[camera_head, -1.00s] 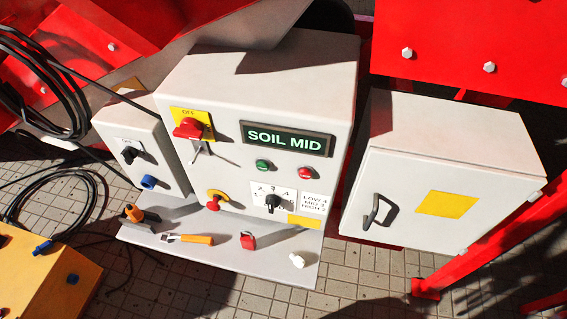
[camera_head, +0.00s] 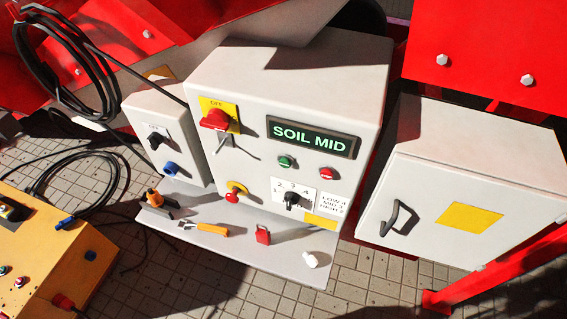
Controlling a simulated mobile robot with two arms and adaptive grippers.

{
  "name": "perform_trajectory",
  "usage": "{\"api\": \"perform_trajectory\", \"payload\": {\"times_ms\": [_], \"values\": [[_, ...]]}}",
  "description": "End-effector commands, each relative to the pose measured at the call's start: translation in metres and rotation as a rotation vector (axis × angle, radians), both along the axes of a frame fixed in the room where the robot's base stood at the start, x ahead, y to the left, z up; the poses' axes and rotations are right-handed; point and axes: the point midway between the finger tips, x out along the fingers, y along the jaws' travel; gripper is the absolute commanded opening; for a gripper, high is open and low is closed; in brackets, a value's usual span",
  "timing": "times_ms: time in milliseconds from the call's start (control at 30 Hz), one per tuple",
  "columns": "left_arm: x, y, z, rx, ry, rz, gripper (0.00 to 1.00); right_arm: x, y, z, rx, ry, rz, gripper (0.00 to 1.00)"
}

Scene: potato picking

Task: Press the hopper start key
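A pale grey control box (camera_head: 235,75) stands in the middle of the head view. Its display (camera_head: 311,138) reads "SOIL MID". Below the display are a green button (camera_head: 285,161) and a red button (camera_head: 327,173); no lettering is readable on either. A red rotary switch on a yellow plate (camera_head: 215,120) is at upper left of the front. A red knob on a yellow base (camera_head: 236,189) and a black selector (camera_head: 292,199) sit lower down. A label (camera_head: 331,204) lists LOW, MID and HIGH. Neither of my grippers is in view.
A shelf (camera_head: 215,241) below holds an orange-handled tool (camera_head: 212,229), a red padlock (camera_head: 263,235) and a white piece (camera_head: 311,260). A smaller switch box (camera_head: 140,110) is left, a grey cabinet (camera_head: 450,150) right. A yellow box (camera_head: 50,245) and black cables (camera_head: 90,165) lie lower left.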

Motion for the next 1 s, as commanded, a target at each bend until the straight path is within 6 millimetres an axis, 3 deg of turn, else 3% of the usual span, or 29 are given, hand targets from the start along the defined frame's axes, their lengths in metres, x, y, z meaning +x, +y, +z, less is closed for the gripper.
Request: {"api": "perform_trajectory", "payload": {"times_ms": [133,1000], "values": [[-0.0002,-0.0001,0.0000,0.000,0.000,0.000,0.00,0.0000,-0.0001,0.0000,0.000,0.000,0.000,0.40],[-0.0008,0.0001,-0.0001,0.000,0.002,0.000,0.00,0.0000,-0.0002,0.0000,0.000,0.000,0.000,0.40]]}}
